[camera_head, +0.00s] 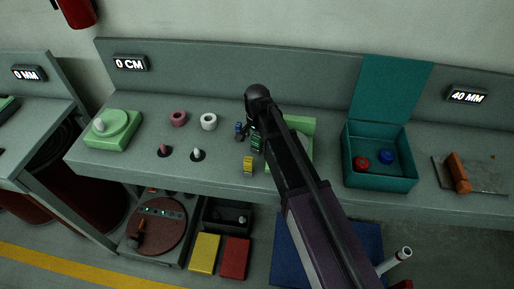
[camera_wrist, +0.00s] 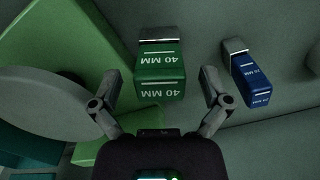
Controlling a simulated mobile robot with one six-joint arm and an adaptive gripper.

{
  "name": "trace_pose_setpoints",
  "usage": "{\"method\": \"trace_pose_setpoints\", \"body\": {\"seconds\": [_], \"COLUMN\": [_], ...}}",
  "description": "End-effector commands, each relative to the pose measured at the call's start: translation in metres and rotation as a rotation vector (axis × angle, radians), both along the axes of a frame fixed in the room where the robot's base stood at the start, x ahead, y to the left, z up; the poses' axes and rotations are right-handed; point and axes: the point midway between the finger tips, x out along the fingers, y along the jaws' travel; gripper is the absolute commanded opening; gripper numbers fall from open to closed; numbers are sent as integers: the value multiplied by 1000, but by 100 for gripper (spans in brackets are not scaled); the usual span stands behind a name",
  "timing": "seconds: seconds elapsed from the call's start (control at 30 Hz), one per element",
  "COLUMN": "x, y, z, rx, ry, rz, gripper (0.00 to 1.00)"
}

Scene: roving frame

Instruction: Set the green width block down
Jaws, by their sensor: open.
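The green width block (camera_wrist: 160,72), marked 40 MM, lies between the two spread fingers of my gripper (camera_wrist: 160,84) in the wrist view. A gap shows on each side of it, so the fingers do not grip it. In the head view the green block (camera_head: 256,143) is on the bench, partly hidden by my gripper and arm. The blue block (camera_head: 238,127) shows behind and left of the green one in the head view, and a yellow block (camera_head: 248,165) is in front.
A light green board or fixture (camera_head: 304,126) is close beside my gripper. A teal open box (camera_head: 380,181) holds a red and a blue piece on the right. Pink and white rings (camera_head: 209,122) and small dark-based pegs (camera_head: 197,155) stand left. Bare bench lies between.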

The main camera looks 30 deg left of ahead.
Motion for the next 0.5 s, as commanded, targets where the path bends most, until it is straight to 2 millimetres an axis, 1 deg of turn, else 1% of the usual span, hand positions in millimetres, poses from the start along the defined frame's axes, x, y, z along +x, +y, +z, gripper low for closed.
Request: {"method": "trace_pose_setpoints", "body": {"seconds": [0.03, 0.13, 0.5], "x": [0, 0, 0], "y": [0, 0, 0], "z": [-6, -9, -9], "rx": [0, 0, 0], "ry": [0, 0, 0], "rz": [0, 0, 0], "gripper": [97, 97, 97]}}
